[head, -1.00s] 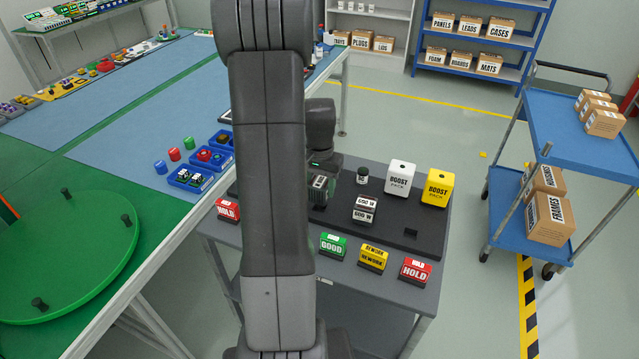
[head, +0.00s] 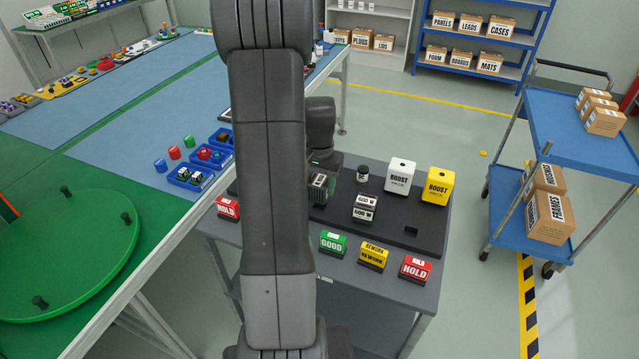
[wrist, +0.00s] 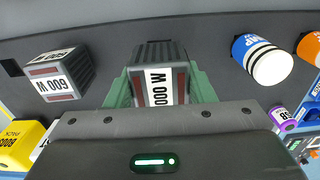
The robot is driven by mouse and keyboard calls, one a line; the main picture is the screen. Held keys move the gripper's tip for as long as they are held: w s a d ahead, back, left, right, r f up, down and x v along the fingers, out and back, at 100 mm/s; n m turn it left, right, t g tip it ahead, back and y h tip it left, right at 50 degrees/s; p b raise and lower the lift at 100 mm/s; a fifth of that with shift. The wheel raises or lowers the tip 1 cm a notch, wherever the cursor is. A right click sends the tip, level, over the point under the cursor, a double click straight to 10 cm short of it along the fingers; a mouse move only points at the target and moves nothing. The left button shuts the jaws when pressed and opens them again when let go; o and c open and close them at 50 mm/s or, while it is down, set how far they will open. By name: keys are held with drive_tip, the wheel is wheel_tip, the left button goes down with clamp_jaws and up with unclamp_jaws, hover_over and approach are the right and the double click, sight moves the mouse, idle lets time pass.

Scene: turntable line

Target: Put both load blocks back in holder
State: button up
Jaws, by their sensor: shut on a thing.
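My gripper (head: 321,180) is shut on a dark grey load block (wrist: 139,75) with a white label, which looks like "000 W" in the wrist view. The held block also shows in the head view (head: 319,188), partly behind my arm. I cannot tell whether it touches the black board below. The other load block (head: 364,208), labelled "600 W", stands on the board to the right of my gripper; in the wrist view it is at the left (wrist: 62,76). The black board (head: 395,222) has a square recess (head: 410,231) near its right end, which looks empty. I take the board to be the holder.
A small black jar (head: 362,174), a white boost pack (head: 399,178) and a yellow one (head: 438,186) stand behind the blocks. Green GOOD (head: 333,243), yellow REWORK (head: 373,255) and red HOLD (head: 415,269) markers line the front. A blue lamp-like cylinder (wrist: 262,58) is right of my gripper.

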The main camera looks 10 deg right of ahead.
drive_tip(key=shift+f+b, duration=1.05)
drive_tip(key=shift+f, duration=0.25)
idle(0.4)
drive_tip(key=o, duration=1.4)
wheel_tip(320, 180, up, 14)
drive_tip(key=shift+f+b, duration=0.1)
drive_tip(key=shift+b, duration=0.35)
wheel_tip(320, 180, down, 14)
drive_tip(key=shift+r+p, duration=0.1)
drive_tip(key=shift+p, duration=0.4)
drive_tip(key=shift+r, duration=0.35)
